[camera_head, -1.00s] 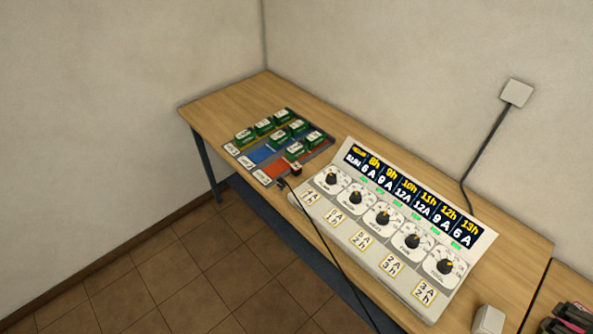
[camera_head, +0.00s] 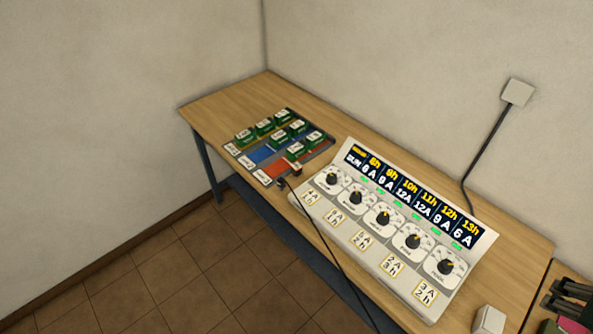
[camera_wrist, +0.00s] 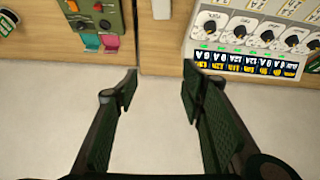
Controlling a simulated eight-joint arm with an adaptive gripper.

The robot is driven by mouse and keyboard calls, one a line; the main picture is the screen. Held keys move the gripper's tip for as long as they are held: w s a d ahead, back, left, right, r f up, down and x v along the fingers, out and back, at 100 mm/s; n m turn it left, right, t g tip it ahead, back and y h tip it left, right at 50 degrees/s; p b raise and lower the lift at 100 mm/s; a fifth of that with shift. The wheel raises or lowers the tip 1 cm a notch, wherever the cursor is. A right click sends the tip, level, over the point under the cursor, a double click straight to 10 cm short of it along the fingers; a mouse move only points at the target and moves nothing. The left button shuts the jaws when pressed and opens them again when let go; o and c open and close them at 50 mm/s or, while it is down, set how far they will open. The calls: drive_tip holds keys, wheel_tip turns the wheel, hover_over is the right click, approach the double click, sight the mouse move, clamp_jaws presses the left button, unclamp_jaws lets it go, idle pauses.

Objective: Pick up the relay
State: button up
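I cannot tell for sure which thing is the relay. Several green blocks with white tops (camera_head: 279,134) stand on a colour-striped board (camera_head: 275,167) at the left of the table. A green box (camera_wrist: 88,18) with a pink and a teal part shows in the wrist view. A small white block (camera_head: 489,319) lies near the table's front right; it also shows in the wrist view (camera_wrist: 162,9). My gripper (camera_wrist: 160,85) is open and empty, its fingers wide apart with pale wall between them.
A white control panel (camera_head: 390,235) with several black knobs and a lit display fills the middle of the wooden table (camera_head: 222,102). A black cable with a plug (camera_head: 283,184) runs over its front edge. A wall box (camera_head: 517,92) has a cable running down behind the panel.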

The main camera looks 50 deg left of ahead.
drive_tip(key=w+a+r+n+g, duration=0.1)
drive_tip(key=w+a+n, duration=0.1)
drive_tip(key=w+a, duration=0.55)
drive_tip(key=w+a+n+g+y+b, duration=0.15)
drive_tip(key=w+a, duration=0.35)
drive_tip(key=a, duration=0.6)
drive_tip(key=w+a+r+n+g, duration=0.1)
drive_tip(key=w+a+n, duration=0.2)
drive_tip(key=w+a, duration=0.45)
drive_tip(key=w+a+f+n, duration=0.1)
drive_tip(key=a+f, duration=0.1)
drive_tip(key=a, duration=0.5)
drive_tip(key=w+a+f+n, duration=0.1)
drive_tip(key=a+f, duration=0.1)
drive_tip(key=a, duration=0.5)
drive_tip(key=n+g+h+b, duration=0.1)
drive_tip(key=n+g+h, duration=0.15)
drive_tip(key=n, duration=0.45)
hover_over(297, 165)
drive_tip(key=shift+g+y, duration=0.3)
drive_tip(key=shift+g, duration=0.1)
drive_tip(key=f, duration=2.7)
drive_tip(key=shift+w+d, duration=0.15)
drive_tip(key=shift+w, duration=0.1)
drive_tip(key=shift+s+a+f+n, duration=0.25)
